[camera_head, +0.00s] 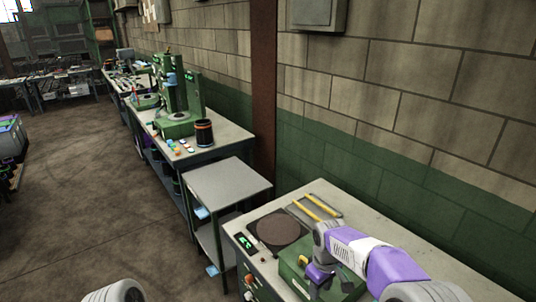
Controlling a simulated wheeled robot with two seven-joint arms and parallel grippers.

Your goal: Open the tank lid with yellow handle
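Two yellow bars (316,207) lie at a slant over a rectangular metal-rimmed recess (333,200) in the bench top near the wall. A green box-shaped unit (290,272) sits closer to me on the same bench. A small yellow part (303,260) shows at its left, beside my wrist. I cannot tell for sure which of these belongs to the tank lid. My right gripper (330,280) points down over the green unit, with dark finger parts low on it. My wrist hides much of it, and its opening and any contact are unclear. My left gripper is out of view.
A dark round plate (279,227) and a green display (245,242) are on the bench, left of the yellow bars. A low grey side table (227,184) stands to the left. Another bench with green machines and a dark cup (204,133) is beyond. The floor at left is open.

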